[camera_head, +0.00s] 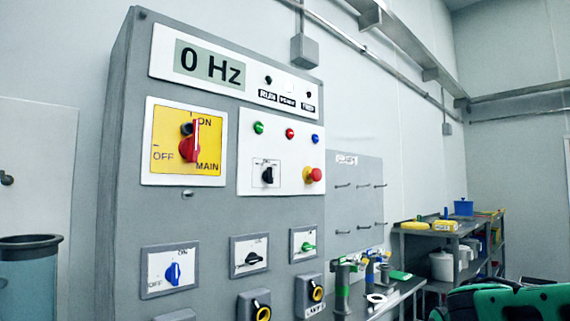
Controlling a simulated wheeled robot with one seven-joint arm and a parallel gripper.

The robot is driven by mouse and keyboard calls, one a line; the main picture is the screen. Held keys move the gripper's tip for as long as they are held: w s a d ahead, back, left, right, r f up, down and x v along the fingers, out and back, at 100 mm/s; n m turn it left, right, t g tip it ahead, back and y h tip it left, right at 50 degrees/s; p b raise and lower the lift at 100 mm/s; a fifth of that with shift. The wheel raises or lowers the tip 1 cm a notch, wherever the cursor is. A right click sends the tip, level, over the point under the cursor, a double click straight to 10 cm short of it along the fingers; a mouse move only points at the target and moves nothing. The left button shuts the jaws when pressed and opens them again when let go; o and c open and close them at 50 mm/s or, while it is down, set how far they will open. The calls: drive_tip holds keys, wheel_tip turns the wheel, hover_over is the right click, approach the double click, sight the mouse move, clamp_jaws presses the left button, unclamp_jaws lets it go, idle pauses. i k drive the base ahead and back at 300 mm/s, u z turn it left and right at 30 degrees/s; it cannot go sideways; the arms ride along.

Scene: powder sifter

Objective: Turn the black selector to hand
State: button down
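A black selector knob (268,175) sits on a small white plate in the upper white panel, left of the red-and-yellow emergency button. Its knob points roughly upright; the small labels around it are too blurred to read. Another black knob (250,259) sits lower on its own grey-framed plate and lies nearly level. No label reading "hand" can be made out. My gripper is not in view, and nothing touches either knob.
The grey cabinet (215,209) also carries a red main switch (190,145), an emergency button (313,175), a blue knob (173,273) and a green knob (307,247). A green-and-black object (515,300) fills the lower right corner. A shelf (440,232) stands behind.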

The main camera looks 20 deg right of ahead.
sight(268, 176)
drive_tip(key=u, duration=0.45)
drive_tip(key=k, duration=1.25)
drive_tip(key=z, duration=0.4)
drive_tip(key=i, duration=1)
